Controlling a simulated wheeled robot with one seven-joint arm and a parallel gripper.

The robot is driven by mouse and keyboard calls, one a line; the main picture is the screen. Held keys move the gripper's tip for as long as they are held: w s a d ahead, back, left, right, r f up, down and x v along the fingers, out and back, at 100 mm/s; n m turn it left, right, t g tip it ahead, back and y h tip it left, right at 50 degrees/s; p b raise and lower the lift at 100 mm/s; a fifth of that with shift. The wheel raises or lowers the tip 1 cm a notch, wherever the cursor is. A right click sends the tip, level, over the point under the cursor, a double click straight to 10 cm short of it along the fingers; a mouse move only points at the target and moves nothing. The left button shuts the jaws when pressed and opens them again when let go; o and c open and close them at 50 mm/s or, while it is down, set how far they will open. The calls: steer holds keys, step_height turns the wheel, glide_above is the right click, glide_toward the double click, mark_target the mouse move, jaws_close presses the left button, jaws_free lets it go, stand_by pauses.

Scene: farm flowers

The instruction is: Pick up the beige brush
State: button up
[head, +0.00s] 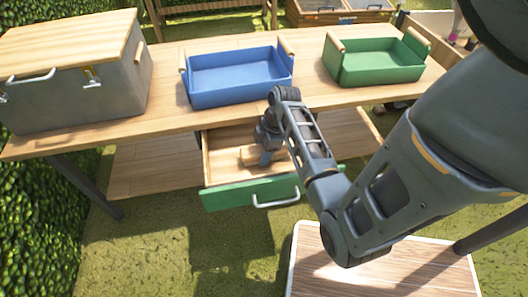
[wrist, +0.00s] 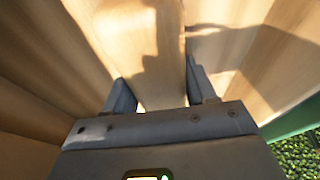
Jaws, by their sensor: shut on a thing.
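The beige brush (head: 250,155) lies low inside the open drawer (head: 251,192), partly hidden behind my gripper (head: 266,160). My gripper points down into the drawer. In the wrist view my gripper (wrist: 160,95) has one finger on each side of the beige brush (wrist: 162,75) and is shut on it. I cannot tell whether the brush still touches the drawer floor. Its far end and bristles are not clear.
The green drawer front with its metal handle (head: 276,201) stands near my arm. On the table (head: 165,122) above are a blue tray (head: 238,92), a green tray (head: 377,72) and a grey box with a wooden lid (head: 75,100). The tabletop edge overhangs the drawer's back.

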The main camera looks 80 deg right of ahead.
steer(key=c, duration=0.5)
step_height(320, 180, up, 10)
steer(key=shift+r+p, duration=0.1)
steer(key=shift+p, duration=1)
